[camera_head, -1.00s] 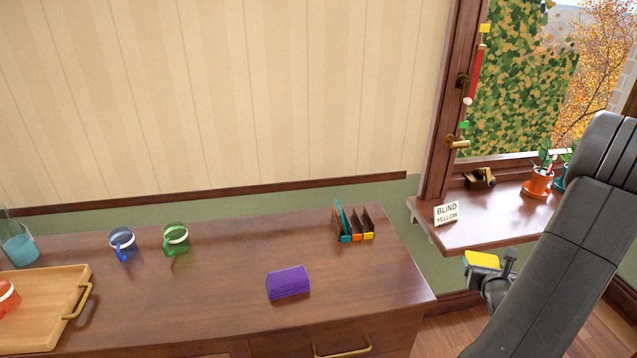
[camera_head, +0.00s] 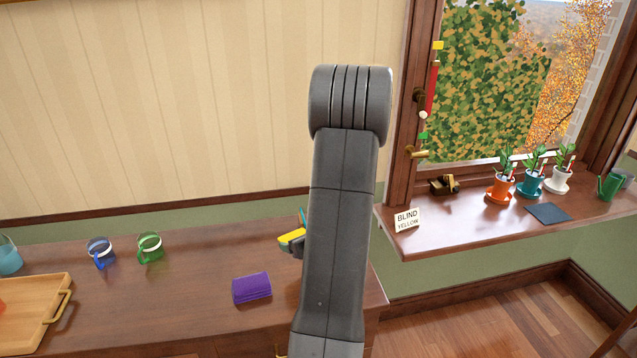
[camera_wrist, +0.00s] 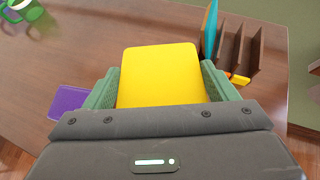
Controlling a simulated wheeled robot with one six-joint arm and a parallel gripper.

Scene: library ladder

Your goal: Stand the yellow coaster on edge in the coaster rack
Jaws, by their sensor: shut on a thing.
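The yellow coaster (camera_wrist: 160,75) is a flat square held between the two green-padded fingers of my gripper (camera_wrist: 162,88), face toward the wrist camera. In the head view the coaster (camera_head: 291,237) shows at the left of my arm, above the dresser; my gripper is mostly hidden there behind the arm. The brown coaster rack (camera_wrist: 237,50) stands just beyond the coaster to the right in the wrist view. A blue coaster (camera_wrist: 210,30) stands on edge in its left slot. Other slots look empty. Orange and yellow tabs mark its front. In the head view my arm hides most of the rack.
A purple block-like object (camera_head: 252,288) lies on the dresser (camera_head: 190,290), near my gripper. A blue mug (camera_head: 101,252), a green mug (camera_head: 149,247) and a wooden tray (camera_head: 30,305) stand to the left. The windowsill at right holds a sign (camera_head: 407,220) and potted plants.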

